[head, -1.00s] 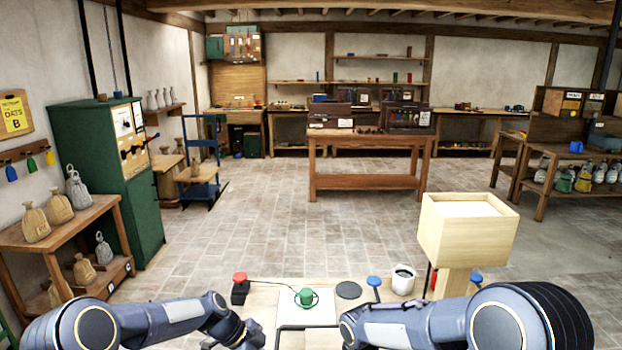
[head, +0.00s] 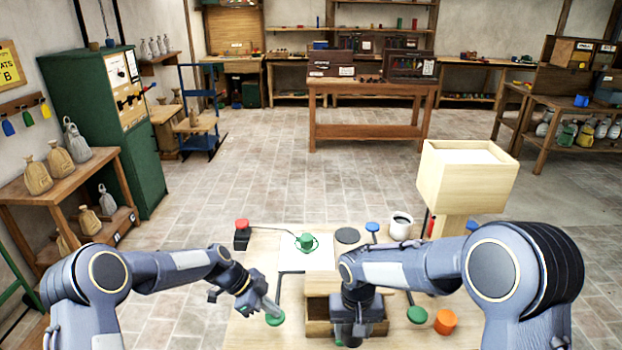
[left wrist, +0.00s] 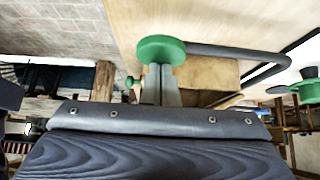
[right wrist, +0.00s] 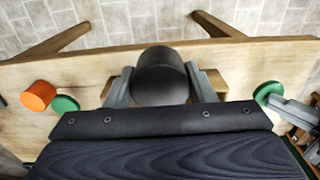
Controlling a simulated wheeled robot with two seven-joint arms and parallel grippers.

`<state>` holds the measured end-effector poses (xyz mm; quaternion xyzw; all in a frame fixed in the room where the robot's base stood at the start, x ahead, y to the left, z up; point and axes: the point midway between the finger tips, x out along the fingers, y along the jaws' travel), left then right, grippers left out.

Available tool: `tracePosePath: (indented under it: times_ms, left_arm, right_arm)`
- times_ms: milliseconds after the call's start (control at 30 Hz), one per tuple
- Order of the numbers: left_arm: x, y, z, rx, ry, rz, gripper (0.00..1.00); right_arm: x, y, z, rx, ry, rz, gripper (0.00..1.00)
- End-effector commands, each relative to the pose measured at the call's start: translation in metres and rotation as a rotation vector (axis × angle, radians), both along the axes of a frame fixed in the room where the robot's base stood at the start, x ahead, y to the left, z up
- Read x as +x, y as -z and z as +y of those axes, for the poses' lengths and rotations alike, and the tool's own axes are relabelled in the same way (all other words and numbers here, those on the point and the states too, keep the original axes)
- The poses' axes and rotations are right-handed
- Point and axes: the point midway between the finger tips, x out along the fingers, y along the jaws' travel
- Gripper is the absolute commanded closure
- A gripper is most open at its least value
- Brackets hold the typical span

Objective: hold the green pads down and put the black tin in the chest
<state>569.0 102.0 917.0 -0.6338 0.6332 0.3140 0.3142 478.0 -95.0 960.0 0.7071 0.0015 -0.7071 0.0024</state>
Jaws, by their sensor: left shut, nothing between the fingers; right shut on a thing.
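The wooden chest (head: 318,328) stands at the near middle of the bench, with a pale panel at its back and a dark inside. The left green pad (head: 275,319) is left of it; my left gripper (head: 271,306) is shut and empty, its tips against this pad. The left wrist view shows the pad (left wrist: 158,50) at the fingertips. The right green pad (head: 417,314) is right of the chest, with nothing on it. My right gripper (right wrist: 160,88) is shut on the black tin (right wrist: 160,72) above the chest. The head view mostly hides the tin behind my gripper.
An orange cylinder (head: 445,321) stands beside the right green pad. A green cup-like piece (head: 306,241) on a white sheet, a grey disc (head: 348,236), a white mug (head: 401,226) and a red button (head: 242,224) are further back. A pale wooden box (head: 465,178) rises at the back right.

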Motion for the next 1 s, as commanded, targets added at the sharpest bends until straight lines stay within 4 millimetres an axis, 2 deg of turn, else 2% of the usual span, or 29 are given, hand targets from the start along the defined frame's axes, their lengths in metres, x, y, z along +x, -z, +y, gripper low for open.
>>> tracePosePath:
  times_ms: [667,1000]
  left_arm:
    - [0.0,0.025,0.0,0.001,0.0,0.002,1.0]
    - [0.0,0.025,0.0,0.0,0.001,0.001,1.0]
  right_arm:
    - [0.0,0.0,0.0,0.0,0.0,0.0,0.75]
    - [0.0,0.0,0.0,0.0,0.0,0.0,0.75]
